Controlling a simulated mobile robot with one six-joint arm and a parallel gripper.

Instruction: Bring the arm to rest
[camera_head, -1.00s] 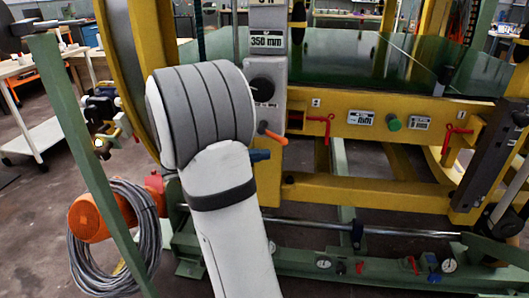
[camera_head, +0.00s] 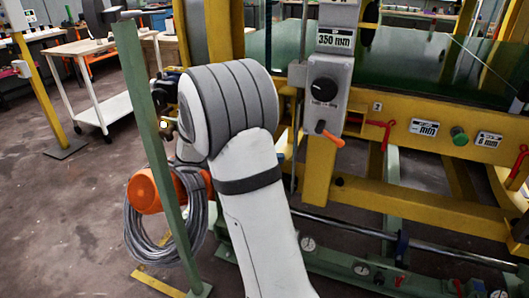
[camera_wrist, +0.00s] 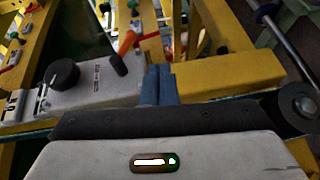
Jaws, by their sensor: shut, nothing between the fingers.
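My arm, white with grey banded covers, rises from the bottom of the head view and bends over at a rounded joint. Its far end is mostly hidden behind that joint. In the wrist view, my gripper (camera_wrist: 160,84) shows as two blue fingers pressed together, with nothing between them. The grey control box (camera_head: 335,65) of the yellow machine stands just right of my arm in the head view. It has a black knob, an orange lever (camera_head: 329,134) and a 350 mm display. In the wrist view the box (camera_wrist: 100,88) lies beyond and left of the fingers; contact cannot be told.
The yellow machine frame (camera_head: 420,200) with its green base fills the right. A slanted green post (camera_head: 155,150), an orange part (camera_head: 145,192) and a coiled grey cable (camera_head: 160,240) stand close left of my arm. Open floor (camera_head: 60,210) lies farther left, before a white cart (camera_head: 105,108).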

